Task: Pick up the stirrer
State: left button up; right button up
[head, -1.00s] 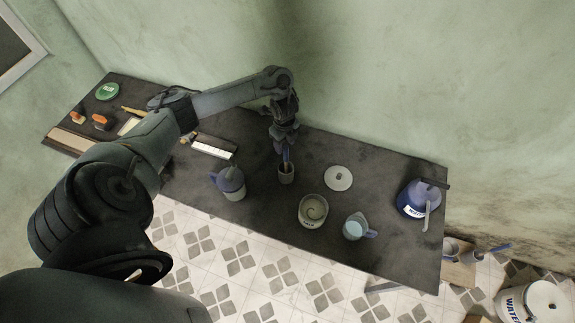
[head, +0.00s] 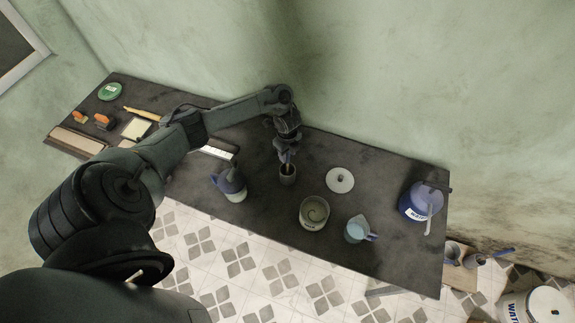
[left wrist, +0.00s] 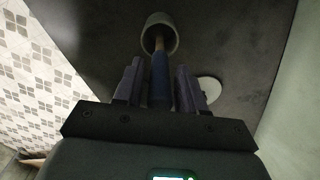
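The stirrer (left wrist: 160,80) has a blue handle and a brown shaft. It stands in a small grey cup (left wrist: 157,25), which also shows in the head view (head: 288,176). My left gripper (left wrist: 158,82) is open, with one dark finger on each side of the blue handle. Small gaps show between the handle and both fingers. In the head view, the left gripper (head: 287,153) is just above the cup and hides most of the stirrer. My right gripper is not in view.
A blue-topped jug (head: 231,184) stands left of the cup. A green wall (head: 400,90) runs along the back of the dark table (head: 265,215).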

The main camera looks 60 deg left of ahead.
pick_arm(q)
grip_shut()
